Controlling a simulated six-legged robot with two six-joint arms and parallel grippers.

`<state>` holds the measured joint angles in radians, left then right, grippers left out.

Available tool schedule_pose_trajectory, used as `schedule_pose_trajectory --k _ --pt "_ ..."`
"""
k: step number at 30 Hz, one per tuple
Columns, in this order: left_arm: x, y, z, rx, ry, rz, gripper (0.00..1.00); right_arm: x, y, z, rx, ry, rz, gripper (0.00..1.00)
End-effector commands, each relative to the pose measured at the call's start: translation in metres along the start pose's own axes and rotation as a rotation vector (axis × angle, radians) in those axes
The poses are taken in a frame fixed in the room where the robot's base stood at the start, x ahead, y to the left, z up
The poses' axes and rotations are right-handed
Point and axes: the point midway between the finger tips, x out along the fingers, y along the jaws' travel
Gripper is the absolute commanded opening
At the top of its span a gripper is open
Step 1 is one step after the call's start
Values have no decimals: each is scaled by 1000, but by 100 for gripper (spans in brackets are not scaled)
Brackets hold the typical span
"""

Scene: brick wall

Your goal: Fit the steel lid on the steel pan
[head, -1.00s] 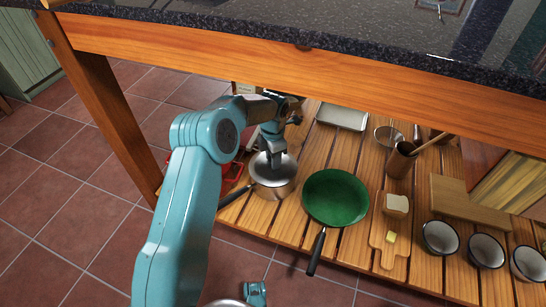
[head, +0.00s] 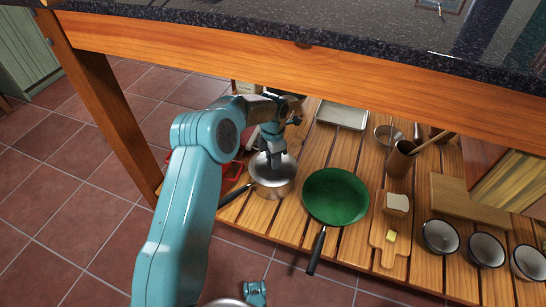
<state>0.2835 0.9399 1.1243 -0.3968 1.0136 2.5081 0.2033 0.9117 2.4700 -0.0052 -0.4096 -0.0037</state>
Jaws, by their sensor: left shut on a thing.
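The steel pan (head: 272,190) stands on the slatted wooden shelf under the counter, its dark handle pointing to the lower left. The steel lid (head: 262,168) lies at the pan's top, within or on its rim; the gripper partly covers it, so I cannot tell whether it is fully seated. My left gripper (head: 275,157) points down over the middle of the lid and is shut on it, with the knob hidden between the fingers.
A green frying pan (head: 335,196) is close on the right, beside a small board (head: 388,255) with bread and butter. Several bowls (head: 440,237) stand further right, and a metal tray (head: 343,116) lies behind. The counter's wooden beam (head: 300,62) overhangs the shelf.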

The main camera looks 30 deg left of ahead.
Motion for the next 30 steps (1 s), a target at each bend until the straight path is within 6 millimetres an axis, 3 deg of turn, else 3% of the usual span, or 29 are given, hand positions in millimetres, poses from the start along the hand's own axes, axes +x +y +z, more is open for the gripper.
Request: schedule_pose_trajectory --k 10,11,13,14,24,30 --pt "4 0 0 0 0 1 0 2 1 0 0 0 0 43" --pt "4 0 0 0 -1 1 38 2 1 0 0 0 0 43" --pt "4 0 0 0 -1 1 61 2 1 0 0 0 0 43" --pt "4 0 0 0 -1 1 65 2 1 0 0 0 0 43" --pt "4 0 0 0 0 0 65 2 1 -2 -1 7 0 43" --pt "-24 0 0 0 -2 2 65 -12 -4 4 4 -17 1 43"
